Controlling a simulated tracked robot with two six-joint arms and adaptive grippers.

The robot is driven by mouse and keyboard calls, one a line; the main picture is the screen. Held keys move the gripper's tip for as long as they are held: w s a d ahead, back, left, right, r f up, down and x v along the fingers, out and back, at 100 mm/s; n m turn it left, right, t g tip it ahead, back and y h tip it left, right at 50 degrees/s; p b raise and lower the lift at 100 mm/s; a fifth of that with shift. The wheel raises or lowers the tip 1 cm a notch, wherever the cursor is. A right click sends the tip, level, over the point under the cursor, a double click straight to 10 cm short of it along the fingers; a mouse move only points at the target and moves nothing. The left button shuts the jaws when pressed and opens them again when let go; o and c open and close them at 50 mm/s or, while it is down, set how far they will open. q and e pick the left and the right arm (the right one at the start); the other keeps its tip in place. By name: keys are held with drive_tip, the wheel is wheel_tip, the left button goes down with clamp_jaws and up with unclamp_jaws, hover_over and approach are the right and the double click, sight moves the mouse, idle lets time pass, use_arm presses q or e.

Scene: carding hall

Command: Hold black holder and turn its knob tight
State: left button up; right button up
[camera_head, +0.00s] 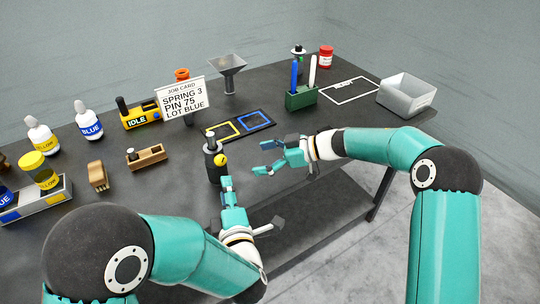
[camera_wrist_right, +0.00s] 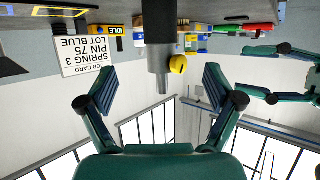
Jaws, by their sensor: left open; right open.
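The black holder (camera_head: 212,166) stands upright near the front edge of the dark table, with a round yellow knob (camera_head: 220,160) on its right side. In the right wrist view, which looks upside down, the holder (camera_wrist_right: 157,40) and its knob (camera_wrist_right: 177,65) lie beyond the gap between my fingers. My right gripper (camera_head: 265,158) is open and empty, to the right of the holder and apart from it, its fingers pointing at the knob side. It also shows in its own wrist view (camera_wrist_right: 158,88). My left gripper (camera_head: 252,203) is open in front of the holder, one finger close below it; contact is unclear.
Behind the holder are a job card (camera_head: 184,100) and a mat with yellow and blue frames (camera_head: 241,124). A green rack (camera_head: 301,97) and grey bin (camera_head: 407,94) stand at the back right.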

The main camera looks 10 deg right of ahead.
sight(216, 166)
drive_tip(key=x, duration=1.5)
drive_tip(key=shift+r, duration=0.1)
drive_tip(key=shift+c, duration=0.3)
clamp_jaws()
